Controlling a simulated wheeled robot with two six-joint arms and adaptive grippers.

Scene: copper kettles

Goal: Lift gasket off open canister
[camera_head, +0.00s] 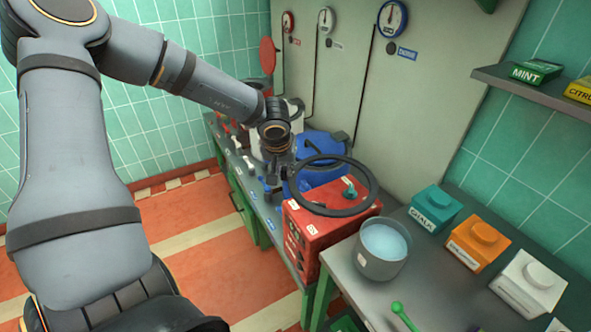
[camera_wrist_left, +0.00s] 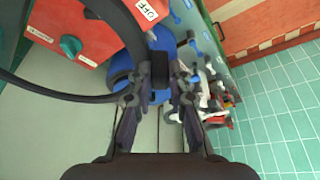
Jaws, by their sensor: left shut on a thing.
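The gasket is a dark ring (camera_head: 334,214). My left gripper (camera_head: 290,178) is shut on its left edge and holds it up, tilted, in front of a blue canister (camera_head: 322,172) and over a red box (camera_head: 328,226) as the head view sees it. In the left wrist view the fingers (camera_wrist_left: 158,85) close on the ring (camera_wrist_left: 62,95), which arcs off to the left. The blue canister (camera_wrist_left: 165,45) lies behind the fingers there, partly hidden. The gasket looks clear of it, though the exact gap is hard to tell. My right gripper is out of view.
A grey pot of pale blue liquid (camera_head: 381,262) stands on the near counter, beside teal (camera_head: 436,208), orange (camera_head: 478,246) and white (camera_head: 530,283) boxes. A white canister (camera_head: 294,112) stands farther back. Gauges (camera_head: 391,18) hang on the wall panel behind. The floor at left is open.

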